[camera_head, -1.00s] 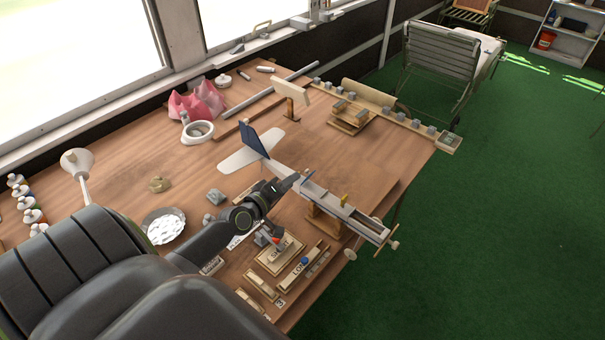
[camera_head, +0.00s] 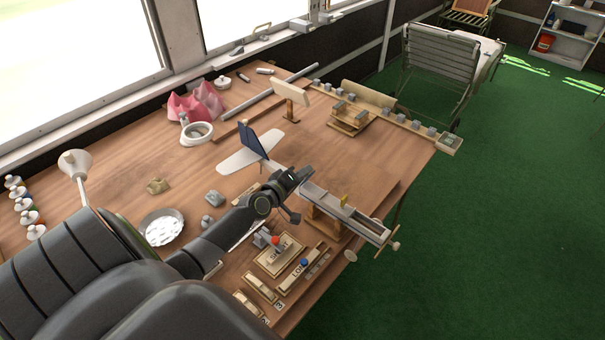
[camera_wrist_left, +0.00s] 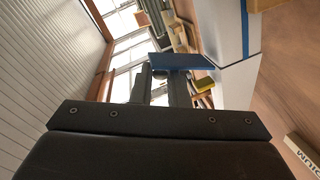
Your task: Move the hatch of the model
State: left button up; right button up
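The model (camera_head: 362,222) is a pale aeroplane body with a dark blue tail fin (camera_head: 250,137) and white tailplane, resting on a wooden stand on the bench. A small yellow piece (camera_head: 344,199) stands up on its body; I cannot tell whether it belongs to the hatch, whose outline is not clear. My left gripper (camera_head: 298,194) is over the body between tail and yellow piece, open, with nothing seen held. It hides part of the body. In the left wrist view its dark fingers (camera_wrist_left: 161,88) are apart, with the blue fin and a yellow piece (camera_wrist_left: 205,84) beyond. My right gripper is not in view.
Small wooden blocks and labelled trays (camera_head: 279,254) lie in front of the model. A round dish (camera_head: 162,227), a white lamp (camera_head: 76,163) and a pink model landform (camera_head: 196,104) stand to the left. The bench's middle (camera_head: 335,150) behind the model is clear.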

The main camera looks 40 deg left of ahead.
aim_at(315, 196)
pick_arm(q)
grip_shut()
jog(key=shift+d, duration=0.1)
jog(key=m, duration=0.1)
jog(key=d+m+p, duration=0.1)
jog(key=m, duration=0.1)
jog(key=shift+s+d+f+y, duration=0.1)
jog(key=shift+d+f+y, duration=0.2)
jog(key=shift+y, duration=0.1)
jog(key=d+m, duration=0.1)
jog(key=m, duration=0.1)
jog(key=f+m+p, duration=0.1)
jog(key=m, duration=0.1)
jog(key=shift+d+f+t+y, duration=0.15)
jog(key=shift+d+t+y, duration=0.25)
jog(key=m, duration=0.2)
jog(key=d+f+m+p, duration=0.1)
jog(key=shift+f+m+y, duration=0.3)
jog(key=shift+m+y, duration=0.1)
jog(key=shift+f+m+t, duration=0.15)
jog(key=shift+m+t, duration=0.15)
jog(key=shift+f, duration=0.1)
